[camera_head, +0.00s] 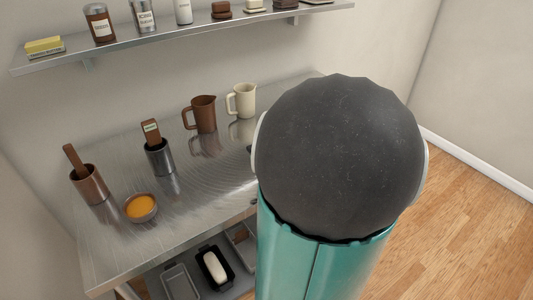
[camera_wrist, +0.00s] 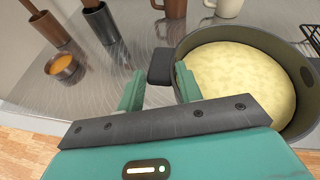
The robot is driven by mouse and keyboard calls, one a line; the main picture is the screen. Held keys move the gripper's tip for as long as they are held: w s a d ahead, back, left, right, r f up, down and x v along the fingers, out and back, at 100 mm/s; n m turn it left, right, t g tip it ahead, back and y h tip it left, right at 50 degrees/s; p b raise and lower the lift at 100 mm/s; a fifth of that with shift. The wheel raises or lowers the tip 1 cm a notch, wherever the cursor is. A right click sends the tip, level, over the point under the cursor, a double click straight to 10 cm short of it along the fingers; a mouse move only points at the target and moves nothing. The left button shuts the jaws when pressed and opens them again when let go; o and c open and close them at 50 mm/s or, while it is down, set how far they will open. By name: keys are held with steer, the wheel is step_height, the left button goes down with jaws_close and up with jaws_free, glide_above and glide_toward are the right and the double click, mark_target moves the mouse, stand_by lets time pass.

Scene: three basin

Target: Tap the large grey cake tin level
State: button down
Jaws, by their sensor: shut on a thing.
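The large grey cake tin (camera_wrist: 250,34) is at the right of the wrist view. Pale yellow batter (camera_wrist: 243,82) fills it, its surface slightly mottled. A dark side handle (camera_wrist: 161,66) sticks out from the tin's left side. My gripper (camera_wrist: 159,72) is shut on this handle, one finger on each side. The tin looks to stand at counter height; its underside is hidden, so I cannot tell whether it touches the counter. In the head view, my arm hides the tin and my gripper.
The steel counter (camera_head: 185,222) holds a brown jug (camera_head: 204,115), a cream jug (camera_head: 243,100), a copper pot (camera_head: 90,185), a grey pot (camera_head: 159,158) and an orange-filled bowl (camera_head: 141,208). A wall shelf (camera_head: 180,33) runs above. A wire rack (camera_wrist: 312,38) shows beyond the tin.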

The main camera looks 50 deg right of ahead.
steer(key=shift+w+d+f, duration=0.3)
steer(key=shift+w+f, duration=0.6)
steer(key=shift+w, duration=0.3)
steer(key=shift+w+d+f, duration=0.3)
steer(key=shift+w+f, duration=0.55)
steer(key=shift+w, duration=0.35)
steer(key=shift+w+d+f, duration=0.3)
steer(key=shift+w+f, duration=0.6)
steer(key=shift+w, duration=0.3)
step_height(320, 180, down, 3)
steer(key=shift+f, duration=0.2)
steer(key=shift+r, duration=1.75)
step_height(320, 180, down, 3)
steer(key=shift+f, duration=0.1)
steer(key=shift+w+d+f, duration=0.1)
